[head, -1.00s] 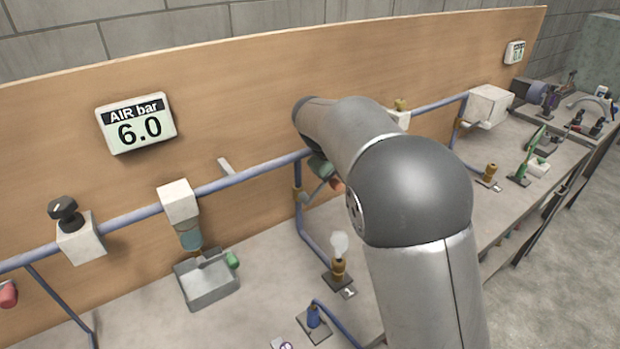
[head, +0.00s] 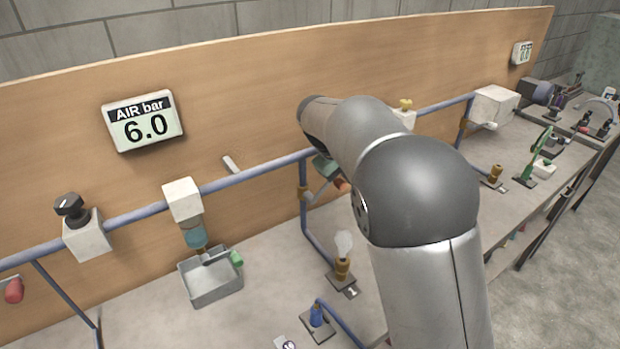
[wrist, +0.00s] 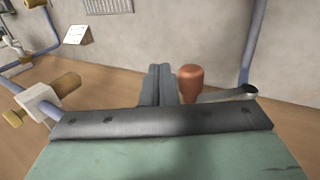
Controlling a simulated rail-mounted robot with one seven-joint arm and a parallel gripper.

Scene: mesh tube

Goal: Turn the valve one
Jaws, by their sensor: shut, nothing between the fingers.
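In the wrist view a lever valve shows just right of my gripper: a round orange-red handle (wrist: 191,82) on a metal lever (wrist: 225,96) that reaches right to a blue pipe (wrist: 254,45). My gripper (wrist: 160,72) has its fingers together and empty, close beside the handle; whether they touch it I cannot tell. In the head view the red handle (head: 341,185) peeks out beside my green gripper body (head: 324,166), and my arm hides the rest. A plate marked 1 (head: 351,292) lies by a brass fitting with a pale bulb-shaped piece (head: 343,244).
The blue pipe (head: 245,178) runs along the wooden board (head: 60,130). A white block with brass ends (wrist: 40,101) is at the wrist view's left. A grey tray (head: 212,288), a black knob (head: 70,208) and an "AIR bar 6.0" display (head: 143,122) are left of my arm.

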